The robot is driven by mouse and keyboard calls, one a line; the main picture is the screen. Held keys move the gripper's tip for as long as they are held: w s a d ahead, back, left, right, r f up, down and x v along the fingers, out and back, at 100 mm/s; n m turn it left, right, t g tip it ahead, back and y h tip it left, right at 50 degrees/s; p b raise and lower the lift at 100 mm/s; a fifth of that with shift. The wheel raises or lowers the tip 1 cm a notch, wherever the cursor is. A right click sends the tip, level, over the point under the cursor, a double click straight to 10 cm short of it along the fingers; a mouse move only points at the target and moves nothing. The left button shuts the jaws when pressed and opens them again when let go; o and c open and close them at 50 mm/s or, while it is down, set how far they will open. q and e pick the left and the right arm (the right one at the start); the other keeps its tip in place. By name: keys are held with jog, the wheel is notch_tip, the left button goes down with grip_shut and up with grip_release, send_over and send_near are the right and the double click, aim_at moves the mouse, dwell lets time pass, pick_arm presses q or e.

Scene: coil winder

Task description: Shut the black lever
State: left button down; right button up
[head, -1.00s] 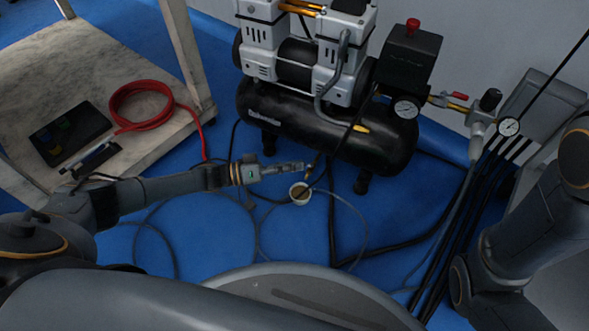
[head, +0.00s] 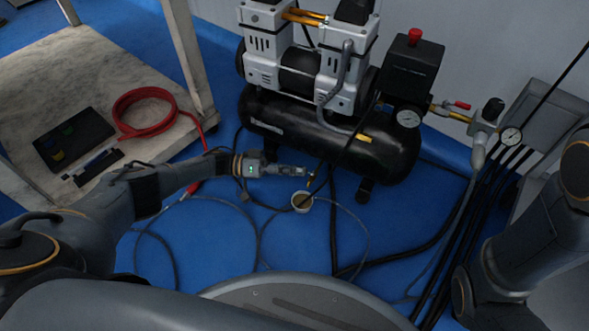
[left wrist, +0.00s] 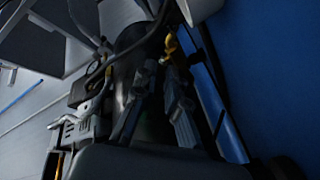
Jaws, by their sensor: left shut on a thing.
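My left gripper (head: 306,172) reaches in from the left, low in front of the compressor's black tank (head: 285,135). Its fingertips are at a small brass valve (head: 312,181) under the tank. The brass shows just past the fingers in the left wrist view (left wrist: 170,45). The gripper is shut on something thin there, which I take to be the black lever. The lever itself is too small, dark and covered by the fingers to make out. My right arm shows at the right edge, with its gripper out of view.
A small white cup (head: 302,203) stands on the blue floor below the valve. Black hoses and thin cables lie around it. A wooden cart (head: 60,60) with a red coiled hose (head: 145,112) stands at left. A red-handled valve (head: 462,105) is at right.

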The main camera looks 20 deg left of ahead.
pick_arm(q)
jog(key=c, duration=1.4)
grip_release()
jog(key=shift+v, duration=3.7)
jog(key=shift+s, duration=0.1)
